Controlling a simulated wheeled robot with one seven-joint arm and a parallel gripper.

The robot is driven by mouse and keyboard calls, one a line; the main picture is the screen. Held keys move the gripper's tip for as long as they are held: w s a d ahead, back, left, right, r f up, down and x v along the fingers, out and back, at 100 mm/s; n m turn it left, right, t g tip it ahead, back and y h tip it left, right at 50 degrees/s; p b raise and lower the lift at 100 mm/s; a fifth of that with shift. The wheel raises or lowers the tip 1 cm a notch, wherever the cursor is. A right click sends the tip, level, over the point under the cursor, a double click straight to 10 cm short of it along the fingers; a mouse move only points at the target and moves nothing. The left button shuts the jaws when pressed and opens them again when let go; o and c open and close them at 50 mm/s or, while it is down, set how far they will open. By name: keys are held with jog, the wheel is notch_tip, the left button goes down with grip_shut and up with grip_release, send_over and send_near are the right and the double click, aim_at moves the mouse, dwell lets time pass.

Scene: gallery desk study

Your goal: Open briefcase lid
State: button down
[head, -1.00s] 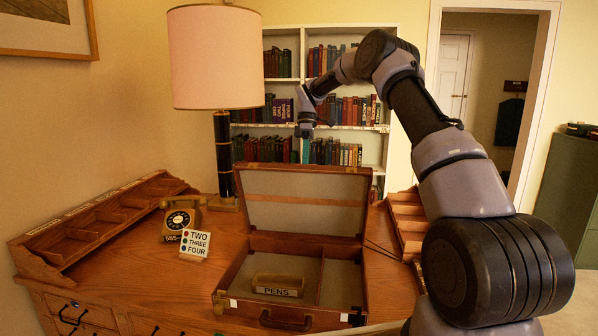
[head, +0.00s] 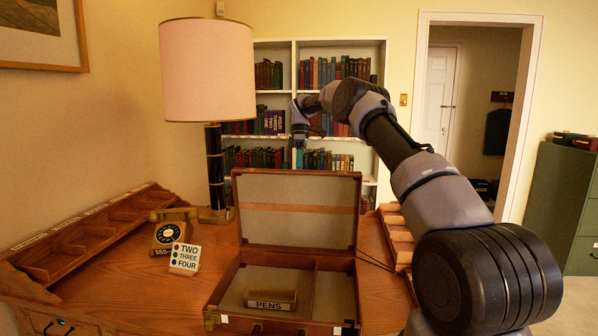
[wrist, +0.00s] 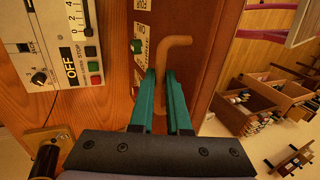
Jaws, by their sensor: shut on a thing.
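The brown briefcase (head: 340,297) lies on the wooden desk. Its lid (head: 300,222) stands open and upright at the back, beige lining facing me. A block marked PENS (head: 270,299) is in the left compartment. My gripper (head: 298,160) is above and appears behind the lid's top edge; the lid partly hides its lower end. In the wrist view, my teal fingers (wrist: 172,98) are closed around a bent tan bar (wrist: 162,60) beside a brown panel with small labels. I cannot tell whether this bar belongs to the briefcase.
A telephone (head: 172,232) and a card reading TWO THREE FOUR (head: 185,258) stand left of the briefcase. The tall lamp (head: 214,165) is behind them. Wooden racks (head: 95,230) line the desk's left side. The wrist view shows a panel with an OFF switch (wrist: 52,50).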

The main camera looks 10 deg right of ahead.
jog(key=c, duration=0.9)
grip_release()
jog(key=shift+f, duration=0.35)
jog(key=shift+r, duration=0.15)
jog(key=shift+r, duration=0.2)
notch_tip(320, 180, up, 7)
jog(key=shift+r, duration=1.35)
